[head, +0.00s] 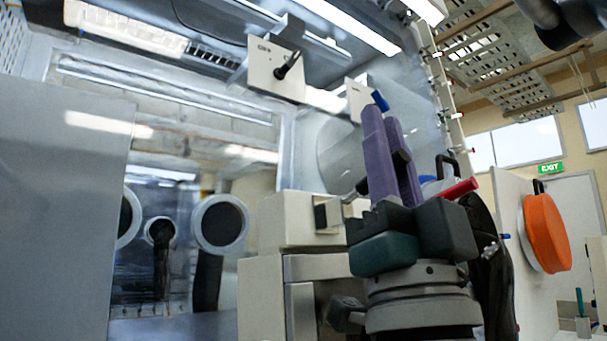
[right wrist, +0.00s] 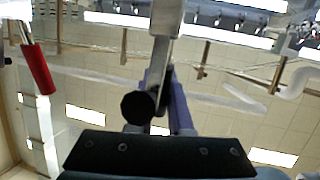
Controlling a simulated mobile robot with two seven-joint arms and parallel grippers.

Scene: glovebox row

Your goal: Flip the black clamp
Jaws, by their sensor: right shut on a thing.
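My right gripper (head: 391,112) has two purple fingers and points up in the middle of the head view. A black part shows at its fingers, and I take this to be the black clamp (head: 402,158). In the right wrist view, the clamp has a round black end (right wrist: 138,107) and a grey metal bar (right wrist: 165,52) running upward. The purple fingers (right wrist: 178,105) are shut on it. The fingers and the black palm hide much of the clamp. My left gripper is not in view.
A beige plate (head: 265,75) with a black lever (head: 288,66) is up on the glovebox. A red handle (head: 461,188) is close right of my gripper. Round glove ports (head: 219,223) are at left, an orange disc (head: 546,233) at right.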

